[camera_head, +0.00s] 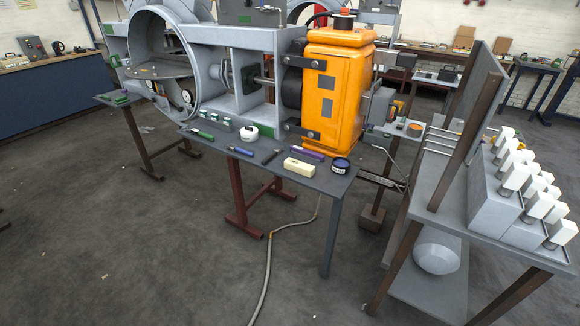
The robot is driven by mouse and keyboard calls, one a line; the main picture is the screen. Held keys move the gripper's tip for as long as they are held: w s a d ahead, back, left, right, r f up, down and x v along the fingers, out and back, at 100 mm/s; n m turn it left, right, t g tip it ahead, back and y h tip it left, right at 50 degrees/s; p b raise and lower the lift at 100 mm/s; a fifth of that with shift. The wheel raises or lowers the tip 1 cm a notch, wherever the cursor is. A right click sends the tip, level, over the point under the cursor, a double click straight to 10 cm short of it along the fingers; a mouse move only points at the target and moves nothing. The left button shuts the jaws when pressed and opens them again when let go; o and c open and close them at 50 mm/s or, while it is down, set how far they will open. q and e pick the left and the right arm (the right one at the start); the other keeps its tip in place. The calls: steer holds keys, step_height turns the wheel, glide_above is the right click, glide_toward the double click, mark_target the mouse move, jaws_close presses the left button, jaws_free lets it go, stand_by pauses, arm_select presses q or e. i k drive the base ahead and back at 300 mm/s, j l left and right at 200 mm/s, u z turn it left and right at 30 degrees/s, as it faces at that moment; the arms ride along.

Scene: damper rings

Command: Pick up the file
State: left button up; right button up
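Several slim hand tools lie on a narrow grey bench in front of the grey and orange machine. One has a green handle (202,135), one a blue handle (240,150), and one is short and dark (270,156). A flat purple item (305,153) lies to their right. They are too small here to tell which is the file. Neither of my grippers is in view, and nothing visible touches the tools.
The bench (225,154) also holds a white round container (237,131), a cream block (300,168) and a dark round tin (341,166). The orange housing (335,95) stands close behind. A rack of white-topped pieces (510,185) stands right.

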mark_target(309, 154)
steer(key=i+j+z, duration=0.4)
steer(key=i+j, duration=0.25)
steer(key=i+j+z, duration=0.2)
steer(key=j, duration=0.25)
steer(key=i+j+z, duration=0.2)
steer(key=i+j, duration=0.15)
steer(key=i+j+z, duration=0.2)
steer(key=j, duration=0.4)
